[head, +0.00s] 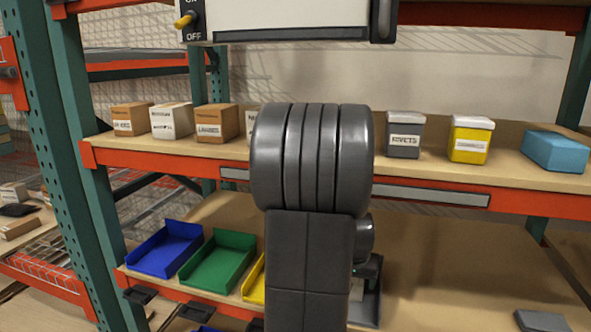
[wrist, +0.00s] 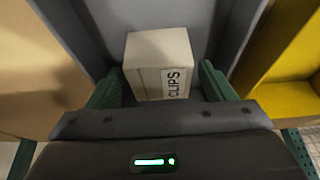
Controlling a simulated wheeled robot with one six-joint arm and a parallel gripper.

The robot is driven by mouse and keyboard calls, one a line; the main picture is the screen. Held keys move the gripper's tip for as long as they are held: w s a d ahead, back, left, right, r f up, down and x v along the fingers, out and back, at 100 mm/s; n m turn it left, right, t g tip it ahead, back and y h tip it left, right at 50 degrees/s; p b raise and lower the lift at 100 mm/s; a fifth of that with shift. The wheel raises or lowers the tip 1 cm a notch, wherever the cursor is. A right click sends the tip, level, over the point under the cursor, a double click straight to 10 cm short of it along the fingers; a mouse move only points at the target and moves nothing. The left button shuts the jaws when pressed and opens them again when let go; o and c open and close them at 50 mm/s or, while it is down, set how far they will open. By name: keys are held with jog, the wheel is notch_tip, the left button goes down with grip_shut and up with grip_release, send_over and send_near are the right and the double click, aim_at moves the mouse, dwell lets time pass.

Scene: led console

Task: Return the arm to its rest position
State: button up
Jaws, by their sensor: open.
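My gripper (wrist: 162,74) shows in the wrist view with its two green fingers apart. A white box labelled "CLIPS" (wrist: 150,55) sits in a grey bin (wrist: 228,28), ahead of and between the fingers. Small gaps seem to show beside the box; contact is hard to judge. Part of the grey bin (head: 371,304) shows to the right of my arm on the lower shelf.
A console (head: 290,17) with a yellow toggle switch (head: 186,20) hangs above. The upper shelf (head: 300,172) carries several boxes and tubs. Blue (head: 165,248), green (head: 217,260) and yellow (head: 254,281) bins stand left of my arm. The lower shelf's right side is largely bare.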

jog(key=shift+s+a+r, duration=0.1)
jog(key=shift+s+r, duration=0.05)
jog(key=shift+r, duration=0.4)
jog(key=v, duration=0.3)
jog(key=shift+s+r+b, duration=0.2)
jog(key=shift+b, duration=0.15)
jog(key=s+a+b, duration=0.3)
jog(key=s, duration=0.8)
jog(key=w+d+p, duration=0.1)
jog(key=w, duration=0.2)
jog(key=w+d+p, duration=0.1)
jog(key=w, duration=0.3)
jog(key=w+d+p, duration=0.1)
jog(key=w, duration=0.3)
jog(key=x, duration=0.5)
jog(key=shift+f+p, duration=0.15)
jog(key=shift+p, duration=0.15)
jog(key=shift+w+r, duration=0.2)
jog(key=shift+r, duration=0.3)
notch_tip(320, 180, up, 3)
jog(key=shift+s+r+b, duration=0.1)
jog(key=shift+s+b, duration=0.05)
jog(key=shift+b, duration=0.35)
jog(key=s+a+b, duration=0.1)
jog(key=s+a, duration=0.1)
jog(key=s, duration=0.6)
jog(key=s+a+b, duration=0.2)
jog(key=s, duration=0.6)
jog(key=shift+a, duration=0.35)
